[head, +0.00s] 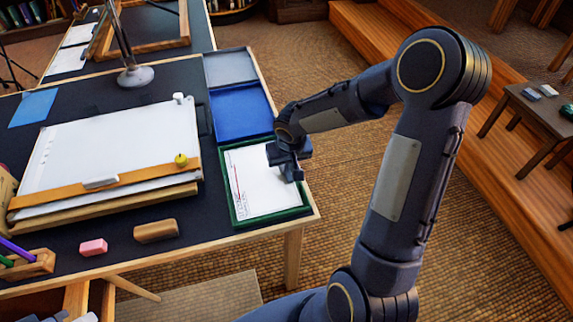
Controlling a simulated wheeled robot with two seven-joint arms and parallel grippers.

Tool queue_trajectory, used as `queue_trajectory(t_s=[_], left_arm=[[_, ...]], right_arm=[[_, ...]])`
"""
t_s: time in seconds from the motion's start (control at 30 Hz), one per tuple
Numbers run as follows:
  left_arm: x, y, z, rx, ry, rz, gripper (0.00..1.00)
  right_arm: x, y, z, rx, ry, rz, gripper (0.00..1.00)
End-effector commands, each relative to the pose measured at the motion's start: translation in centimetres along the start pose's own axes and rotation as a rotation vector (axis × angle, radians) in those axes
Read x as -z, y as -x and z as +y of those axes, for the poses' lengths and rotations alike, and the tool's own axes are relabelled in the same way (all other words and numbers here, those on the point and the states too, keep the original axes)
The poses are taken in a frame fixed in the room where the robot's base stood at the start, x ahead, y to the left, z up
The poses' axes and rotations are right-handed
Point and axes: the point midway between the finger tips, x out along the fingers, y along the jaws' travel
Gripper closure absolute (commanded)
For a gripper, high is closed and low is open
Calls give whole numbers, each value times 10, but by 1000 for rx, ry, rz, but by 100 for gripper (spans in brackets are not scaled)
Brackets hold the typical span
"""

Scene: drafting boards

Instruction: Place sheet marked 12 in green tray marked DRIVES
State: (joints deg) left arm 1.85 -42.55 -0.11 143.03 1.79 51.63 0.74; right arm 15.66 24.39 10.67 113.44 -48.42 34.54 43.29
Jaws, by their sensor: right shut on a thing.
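The green tray (235,216) lies at the right end of the dark desk, nearest to me in a row of trays. A white sheet (258,186) with a red line and small writing along its left edge lies within the tray's outline. Its number is too small to read, and I cannot tell whether it touches the tray floor. My right gripper (284,166) is at the sheet's upper right edge, shut on the sheet, and hides that edge and part of the tray rim. No DRIVES label is readable. My left gripper is not in view.
A blue tray (241,112) and a grey tray (229,67) sit behind the green one. Left of them is a drawing board (110,146) with a wooden rule (120,182) and a yellow knob. A brown block (156,230) and a pink eraser (94,247) lie in front.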

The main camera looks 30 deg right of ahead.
Motion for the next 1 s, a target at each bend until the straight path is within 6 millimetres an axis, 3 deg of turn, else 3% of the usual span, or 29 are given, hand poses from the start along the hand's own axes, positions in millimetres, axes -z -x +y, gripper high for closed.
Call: queue_trajectory(t_s=[0.3, 0.33, 0.5, 0.83, 1.0], left_arm=[[-2, -4, -2, 0, 0, 0, 100], [-2, -3, -2, 0, 0, 0, 100], [-1, -2, -1, 0, 0, 0, 100], [1, 2, 1, 0, 0, 0, 100], [2, 5, 2, 0, 0, 0, 100]], right_arm=[[-1, -3, 0, 0, 0, 0, 100], [-1, -3, 0, 0, 0, 0, 84], [0, -2, 0, 0, 0, 0, 64], [1, 2, 0, 0, 0, 0, 64], [2, 26, 1, -1, -2, 5, 64]])
